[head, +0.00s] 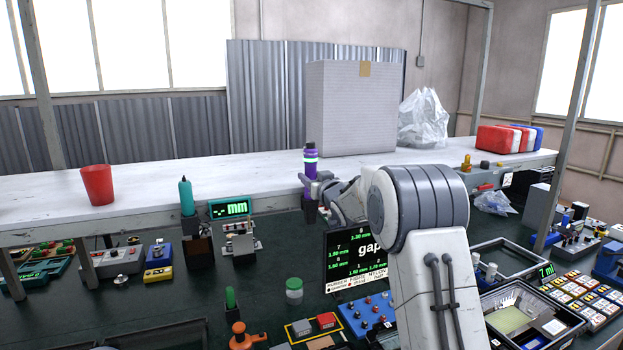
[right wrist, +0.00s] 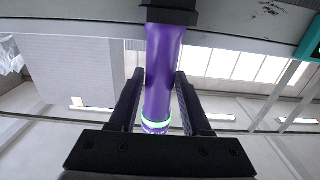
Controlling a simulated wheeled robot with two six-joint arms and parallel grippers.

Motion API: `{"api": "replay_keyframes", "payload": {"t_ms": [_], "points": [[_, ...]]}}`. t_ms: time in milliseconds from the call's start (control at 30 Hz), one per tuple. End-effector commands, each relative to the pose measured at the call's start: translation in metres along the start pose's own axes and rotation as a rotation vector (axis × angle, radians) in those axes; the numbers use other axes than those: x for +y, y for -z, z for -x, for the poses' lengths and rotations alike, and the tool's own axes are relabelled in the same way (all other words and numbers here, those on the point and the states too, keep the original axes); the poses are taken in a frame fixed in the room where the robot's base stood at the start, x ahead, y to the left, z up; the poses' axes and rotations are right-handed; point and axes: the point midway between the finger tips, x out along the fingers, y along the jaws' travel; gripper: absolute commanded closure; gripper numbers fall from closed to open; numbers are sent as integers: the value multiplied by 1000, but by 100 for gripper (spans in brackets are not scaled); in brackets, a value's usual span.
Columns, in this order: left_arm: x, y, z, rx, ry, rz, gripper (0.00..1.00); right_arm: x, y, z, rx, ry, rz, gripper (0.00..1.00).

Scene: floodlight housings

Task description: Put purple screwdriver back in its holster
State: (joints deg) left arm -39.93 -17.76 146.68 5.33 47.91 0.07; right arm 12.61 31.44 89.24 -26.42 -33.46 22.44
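The purple screwdriver (head: 310,165) stands upright near the front edge of the white shelf. It has a dark top and a pale green band. My right gripper (head: 313,188) is around its handle below the band. In the right wrist view, the fingers (right wrist: 161,85) close against both sides of the purple handle (right wrist: 164,60). That view is upside down, and a dark block (right wrist: 170,12), which looks like the holster, meets the handle's lower end. A dark block (head: 310,212) also shows below my gripper in the head view. The shaft is hidden. My left gripper is out of view.
A teal screwdriver (head: 187,198) stands in a dark holder (head: 199,250) to the left, beside a "mm" display (head: 230,208). A red cup (head: 97,185) and a large box (head: 350,110) are on the shelf. A "gap" screen (head: 355,262) stands below my right gripper.

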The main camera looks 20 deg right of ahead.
Motion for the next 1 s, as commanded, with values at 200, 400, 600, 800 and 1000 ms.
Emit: {"api": "replay_keyframes", "payload": {"t_ms": [200,400,600,800,1000], "points": [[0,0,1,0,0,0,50,0,1,0,0,0,0,24],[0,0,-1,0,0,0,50,0,-2,2,-5,-1,0,24],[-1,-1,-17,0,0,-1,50,0,-4,27,-1,-1,1,24],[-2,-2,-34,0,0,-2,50,1,-3,67,0,-2,1,24],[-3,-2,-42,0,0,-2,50,0,-1,95,1,-1,1,24]]}}
